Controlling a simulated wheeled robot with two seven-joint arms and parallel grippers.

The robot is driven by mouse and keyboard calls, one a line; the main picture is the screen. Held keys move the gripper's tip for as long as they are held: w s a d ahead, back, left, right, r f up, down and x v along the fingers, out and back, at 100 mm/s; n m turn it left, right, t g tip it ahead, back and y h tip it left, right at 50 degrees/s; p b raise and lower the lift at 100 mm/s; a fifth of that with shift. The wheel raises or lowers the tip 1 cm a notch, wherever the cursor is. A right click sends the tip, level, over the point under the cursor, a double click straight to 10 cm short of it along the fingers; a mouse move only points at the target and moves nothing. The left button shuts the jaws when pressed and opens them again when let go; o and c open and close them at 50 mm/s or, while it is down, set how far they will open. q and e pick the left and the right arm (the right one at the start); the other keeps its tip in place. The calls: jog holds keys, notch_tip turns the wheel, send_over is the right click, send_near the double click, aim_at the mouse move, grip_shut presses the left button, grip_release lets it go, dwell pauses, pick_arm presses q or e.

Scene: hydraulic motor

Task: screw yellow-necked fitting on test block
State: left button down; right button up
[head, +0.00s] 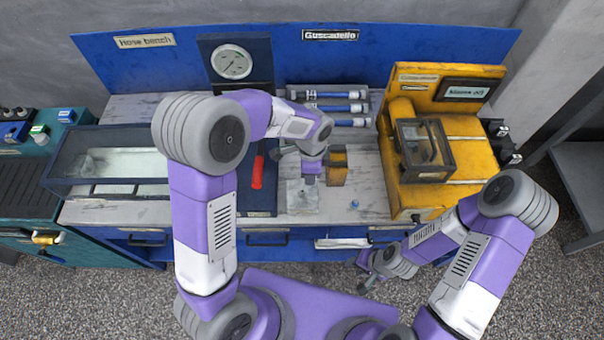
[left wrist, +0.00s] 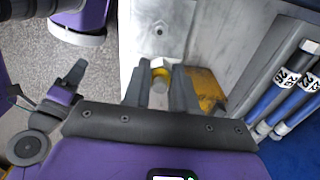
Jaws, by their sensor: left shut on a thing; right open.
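The yellow-necked fitting (left wrist: 160,74) shows in the left wrist view as a pale hex head over a yellow collar. My left gripper (left wrist: 159,90) is shut on it. A grey metal block (left wrist: 172,14) with a small round hole, apparently the test block, lies just beyond the fingertips; the fitting appears apart from the hole. In the head view this block (head: 299,198) is on the bench, below and left of my left gripper (head: 310,180), whose wrist hides the fitting. My right gripper (head: 369,280) is open and empty in front of the bench.
Blue hoses (head: 335,108) lie at the back. A yellow machine (head: 420,190) stands to the right. A red handle (head: 257,172) lies left of the block. A small blue part (head: 354,204) sits near the front edge.

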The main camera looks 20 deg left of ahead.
aim_at(302, 193)
pick_arm(q)
jog(key=f+m+b, duration=0.1)
jog(key=f+m, duration=0.1)
jog(key=m, duration=0.2)
jog(key=a+f+m+b, duration=0.1)
jog(key=f+m+b, duration=0.1)
jog(key=m, duration=0.1)
jog(key=s+a+f+m+b, duration=0.1)
jog(key=f+m, duration=0.1)
jog(key=m, duration=0.2)
jog(key=shift+f+m, duration=0.1)
jog(key=shift+m, duration=0.2)
dwell(0.9)
jog(key=shift+f, duration=0.45)
dwell(0.4)
jog(key=m+p, duration=0.2)
jog(key=m, duration=0.2)
jog(key=shift+m+p, duration=0.65)
jog(key=shift+m, duration=0.05)
jog(key=shift+f, duration=0.1)
